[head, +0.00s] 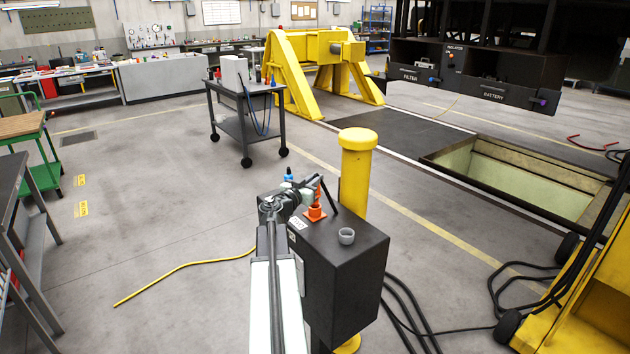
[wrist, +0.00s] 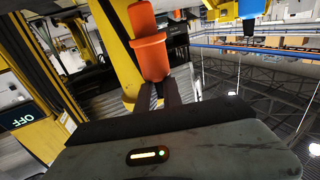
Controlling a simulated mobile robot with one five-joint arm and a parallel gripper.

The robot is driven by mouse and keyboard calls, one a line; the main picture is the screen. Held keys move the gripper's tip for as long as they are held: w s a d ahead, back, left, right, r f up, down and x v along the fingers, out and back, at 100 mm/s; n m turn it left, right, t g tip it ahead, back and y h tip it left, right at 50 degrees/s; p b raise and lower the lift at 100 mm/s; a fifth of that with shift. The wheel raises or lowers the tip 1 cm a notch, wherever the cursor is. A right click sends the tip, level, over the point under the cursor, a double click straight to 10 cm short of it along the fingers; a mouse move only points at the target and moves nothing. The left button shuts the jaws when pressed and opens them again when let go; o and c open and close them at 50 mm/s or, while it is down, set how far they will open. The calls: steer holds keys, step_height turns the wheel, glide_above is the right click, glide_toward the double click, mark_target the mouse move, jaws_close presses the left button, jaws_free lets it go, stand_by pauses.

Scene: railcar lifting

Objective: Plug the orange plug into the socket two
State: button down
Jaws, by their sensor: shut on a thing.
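The orange plug (head: 315,212) is at the top of a dark box-shaped pedestal (head: 345,275). I cannot tell whether it touches the top. My gripper (head: 309,197) reaches over the pedestal's left side and is shut on the plug. In the wrist view the orange plug (wrist: 152,58) shows its wide collar and narrower end, with the dark fingers of my gripper (wrist: 160,94) at it. A grey round cup-like fitting (head: 346,236) stands on the pedestal top, to the right of and nearer than the plug. No socket number is legible, so I cannot tell which is socket two.
A yellow bollard (head: 357,170) stands right behind the pedestal. A small blue-topped item (head: 289,174) is just behind my gripper. Black cables (head: 408,310) run down on the right, and a yellow cable (head: 185,266) lies on the left floor. A dark cart (head: 245,122) stands farther back.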

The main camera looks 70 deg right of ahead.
steer(key=shift+f+b, duration=2.1)
steer(key=c, duration=1.4)
jaws_free()
steer(key=shift+r, duration=0.1)
steer(key=w+a, duration=0.1)
steer(key=a, duration=0.6)
steer(key=shift+w+a, duration=0.25)
steer(key=shift+a, duration=0.1)
